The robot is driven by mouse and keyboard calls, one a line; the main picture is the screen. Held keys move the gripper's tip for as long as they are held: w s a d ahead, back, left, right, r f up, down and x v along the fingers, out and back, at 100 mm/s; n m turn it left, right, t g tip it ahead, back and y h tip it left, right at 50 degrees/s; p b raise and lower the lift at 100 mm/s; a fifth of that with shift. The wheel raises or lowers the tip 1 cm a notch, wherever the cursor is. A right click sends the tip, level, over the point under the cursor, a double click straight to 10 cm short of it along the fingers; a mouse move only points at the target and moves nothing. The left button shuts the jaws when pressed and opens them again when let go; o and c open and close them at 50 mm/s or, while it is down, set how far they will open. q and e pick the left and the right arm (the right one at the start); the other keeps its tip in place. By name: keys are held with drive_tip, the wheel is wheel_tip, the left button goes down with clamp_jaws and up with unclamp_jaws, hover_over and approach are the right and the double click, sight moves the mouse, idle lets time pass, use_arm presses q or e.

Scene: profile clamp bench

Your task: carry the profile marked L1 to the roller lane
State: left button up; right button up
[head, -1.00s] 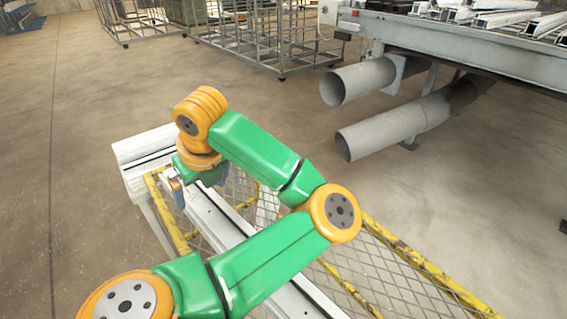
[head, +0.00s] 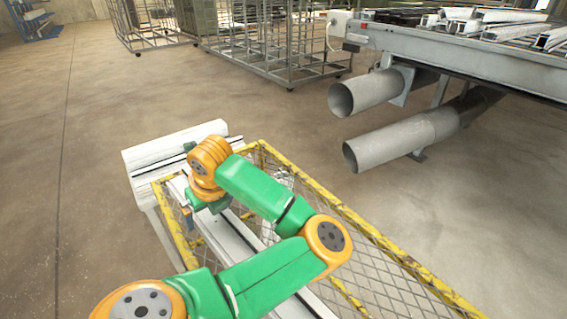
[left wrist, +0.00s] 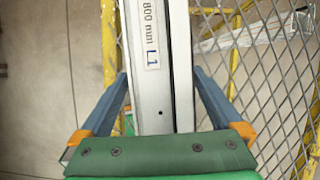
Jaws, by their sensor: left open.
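The profile marked L1 (left wrist: 153,60) is a long pale metal bar with a white label reading "800 mm L1". In the left wrist view it runs lengthwise between the two spread fingers of my left gripper (left wrist: 160,80); I cannot tell whether either finger touches it. In the head view a pale bar (head: 250,239) lies along the yellow mesh frame, partly behind my green and orange arm. My left gripper (head: 188,213) is at its far end, mostly hidden by the wrist. My right gripper is not in view. I cannot surely identify the roller lane.
The yellow mesh frame (head: 375,238) surrounds the bar. A white slotted beam (head: 150,158) stands at its far end. A machine table (head: 470,55) with several profiles is at upper right, above two grey pipes (head: 400,138). Wire cages (head: 275,45) stand behind. Floor at left is clear.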

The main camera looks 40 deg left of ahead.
use_arm(q)
drive_tip(key=c, duration=0.9)
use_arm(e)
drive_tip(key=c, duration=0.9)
use_arm(q)
clamp_jaws()
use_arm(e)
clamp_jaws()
